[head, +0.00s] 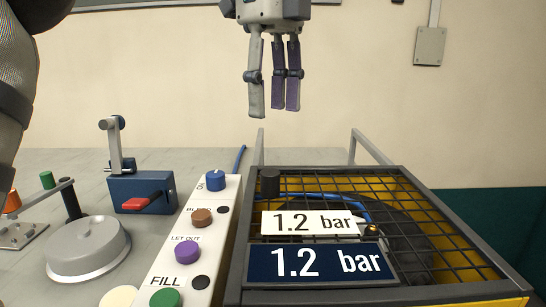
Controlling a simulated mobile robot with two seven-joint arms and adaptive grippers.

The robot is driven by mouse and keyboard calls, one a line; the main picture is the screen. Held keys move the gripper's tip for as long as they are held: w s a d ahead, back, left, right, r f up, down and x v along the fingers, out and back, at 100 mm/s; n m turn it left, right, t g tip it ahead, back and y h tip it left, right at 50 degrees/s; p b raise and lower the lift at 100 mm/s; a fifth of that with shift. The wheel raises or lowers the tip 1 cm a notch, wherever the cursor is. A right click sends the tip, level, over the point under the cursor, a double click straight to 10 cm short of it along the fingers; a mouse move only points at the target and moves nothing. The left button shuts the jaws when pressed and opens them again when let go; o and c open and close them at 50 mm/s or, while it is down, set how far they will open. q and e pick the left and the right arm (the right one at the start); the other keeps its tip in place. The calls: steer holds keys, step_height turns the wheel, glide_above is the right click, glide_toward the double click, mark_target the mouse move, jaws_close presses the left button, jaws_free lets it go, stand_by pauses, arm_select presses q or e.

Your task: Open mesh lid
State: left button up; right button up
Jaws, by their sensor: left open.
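The mesh lid (405,208) is a dark grid in a dark frame, lying flat and shut on a yellow box at the right. A white "1.2 bar" plate (310,223) and a dark blue "1.2 bar" plate (330,264) show over the near part of the mesh. My left gripper (273,110) hangs with its fingers pointing down, open and empty, well above the back left of the lid. My right gripper is not in view.
A white button panel (175,250) with blue, brown, purple and green buttons stands left of the box. Beyond it are a blue block with a red lever (143,195) and a round grey metal piece (88,246). Metal posts (370,147) rise behind the lid.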

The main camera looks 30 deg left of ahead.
mark_target(272, 173)
arm_select(q)
steer(key=f, duration=0.2)
steer(key=s+f, duration=0.1)
steer(key=shift+s+d, duration=0.1)
steer(key=shift+d, duration=0.2)
step_height(272, 173, down, 9)
steer(key=shift+r+p, duration=0.1)
steer(key=shift+p, duration=0.2)
steer(key=shift+w, duration=0.2)
jaws_close()
